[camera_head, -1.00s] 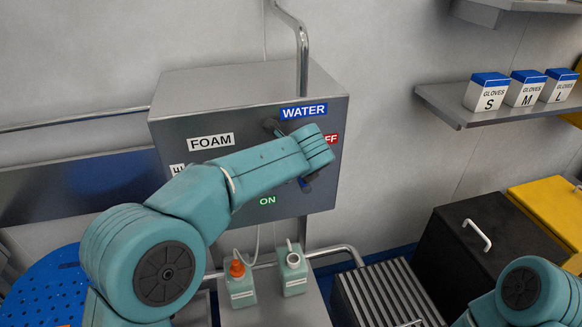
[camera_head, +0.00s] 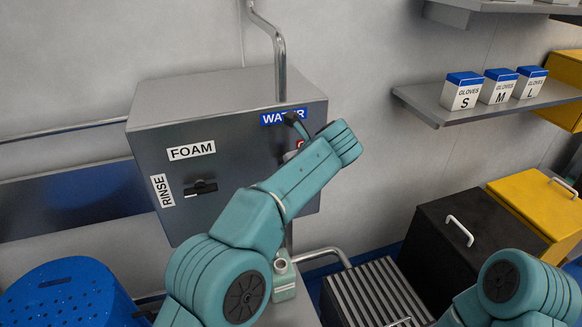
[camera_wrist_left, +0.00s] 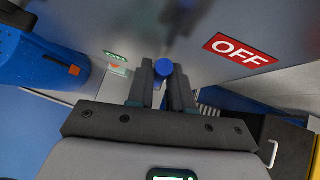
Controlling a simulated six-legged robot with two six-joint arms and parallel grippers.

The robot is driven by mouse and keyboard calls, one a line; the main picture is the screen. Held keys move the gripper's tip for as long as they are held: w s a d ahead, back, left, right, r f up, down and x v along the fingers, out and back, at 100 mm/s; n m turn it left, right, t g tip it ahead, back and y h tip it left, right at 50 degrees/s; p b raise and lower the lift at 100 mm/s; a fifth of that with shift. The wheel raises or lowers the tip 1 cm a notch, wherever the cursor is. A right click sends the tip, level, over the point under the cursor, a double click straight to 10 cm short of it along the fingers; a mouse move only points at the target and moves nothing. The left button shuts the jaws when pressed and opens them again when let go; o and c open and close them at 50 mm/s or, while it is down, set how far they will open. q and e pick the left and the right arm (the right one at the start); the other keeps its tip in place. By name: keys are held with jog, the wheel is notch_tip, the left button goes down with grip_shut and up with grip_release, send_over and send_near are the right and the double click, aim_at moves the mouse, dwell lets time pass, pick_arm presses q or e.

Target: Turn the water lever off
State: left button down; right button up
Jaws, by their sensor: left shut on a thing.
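The grey control box (camera_head: 235,140) hangs on the wall with a WATER sign (camera_head: 283,117) at its upper right. In the left wrist view, the blue end of the water lever (camera_wrist_left: 163,68) sits between the fingers of my left gripper (camera_wrist_left: 162,88), which is shut on it. A red OFF label (camera_wrist_left: 240,49) is to the right of the lever, and a small green label (camera_wrist_left: 115,55) is to its left. In the head view, my left arm covers the lever, the gripper and most of the OFF label. My right gripper is out of view.
A FOAM sign (camera_head: 191,150), a RINSE sign (camera_head: 162,190) and a black handle (camera_head: 201,188) are left of my arm. A blue drum (camera_head: 70,295) stands at lower left. A shelf (camera_head: 490,101) with glove boxes and a black bin (camera_head: 470,245) are to the right.

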pick_arm(q)
jog(key=shift+r, duration=0.15)
jog(key=c, duration=1.1)
grip_release()
jog(key=shift+w, duration=0.1)
jog(key=v, duration=0.7)
jog(key=shift+d, duration=0.1)
